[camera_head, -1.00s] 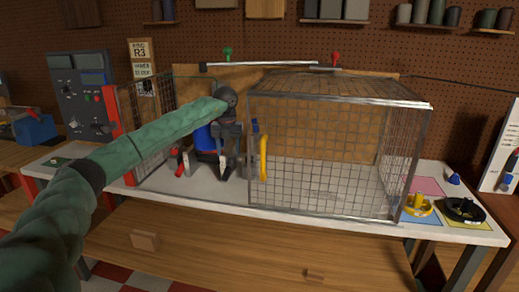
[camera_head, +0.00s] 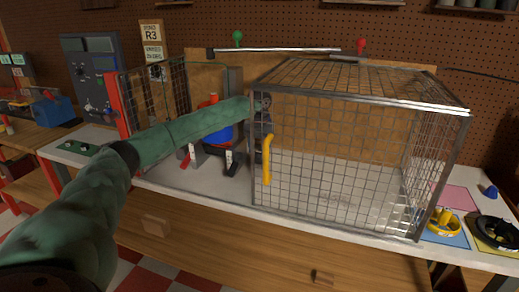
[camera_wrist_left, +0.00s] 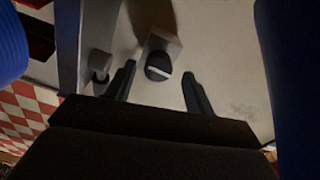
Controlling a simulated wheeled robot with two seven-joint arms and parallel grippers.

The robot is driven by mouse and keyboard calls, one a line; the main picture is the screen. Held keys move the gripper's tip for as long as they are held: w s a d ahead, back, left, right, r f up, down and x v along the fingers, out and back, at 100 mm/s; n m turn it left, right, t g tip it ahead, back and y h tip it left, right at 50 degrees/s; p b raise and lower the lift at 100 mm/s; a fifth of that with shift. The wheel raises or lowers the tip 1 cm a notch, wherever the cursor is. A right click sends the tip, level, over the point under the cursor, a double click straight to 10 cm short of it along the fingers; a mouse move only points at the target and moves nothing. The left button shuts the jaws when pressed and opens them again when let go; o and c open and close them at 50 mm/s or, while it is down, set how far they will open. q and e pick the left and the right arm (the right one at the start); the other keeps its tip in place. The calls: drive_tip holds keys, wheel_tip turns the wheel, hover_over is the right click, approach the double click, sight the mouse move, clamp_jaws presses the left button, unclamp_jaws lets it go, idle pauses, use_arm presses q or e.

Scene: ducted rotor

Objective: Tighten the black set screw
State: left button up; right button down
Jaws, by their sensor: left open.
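The black set screw (camera_wrist_left: 158,73) shows in the left wrist view as a round dark head with a pale slot, against a small grey block (camera_wrist_left: 165,44). My left gripper (camera_wrist_left: 158,90) is open, with one dark finger on each side of the screw head. I cannot tell whether the fingers touch it. In the head view the left gripper (camera_head: 263,117) is at the cage's left edge, partly hidden behind the mesh and my arm. The screw cannot be made out there. My right gripper is not in view.
A wire cage (camera_head: 360,104) with a yellow handle (camera_head: 267,160) stands on the bench. A blue drum with a red top (camera_head: 213,101) stands left of it, behind my arm. A red-framed mesh panel (camera_head: 118,107) is further left. Yellow and black round parts lie at the right.

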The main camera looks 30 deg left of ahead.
use_arm(q)
drive_tip(key=shift+s+f, duration=0.2)
drive_tip(key=shift+f, duration=0.45)
drive_tip(key=shift+w+f, duration=0.1)
drive_tip(key=shift+f, duration=0.05)
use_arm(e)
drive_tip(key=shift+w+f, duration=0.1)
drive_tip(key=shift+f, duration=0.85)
use_arm(q)
drive_tip(key=c, duration=0.9)
drive_tip(key=shift+c, duration=0.3)
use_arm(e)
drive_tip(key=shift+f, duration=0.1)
use_arm(q)
drive_tip(key=shift+a+m+b, duration=0.1)
drive_tip(key=shift+m+b, duration=0.2)
drive_tip(key=shift+m, duration=0.4)
drive_tip(key=o, duration=1)
drive_tip(key=shift+c, duration=0.2)
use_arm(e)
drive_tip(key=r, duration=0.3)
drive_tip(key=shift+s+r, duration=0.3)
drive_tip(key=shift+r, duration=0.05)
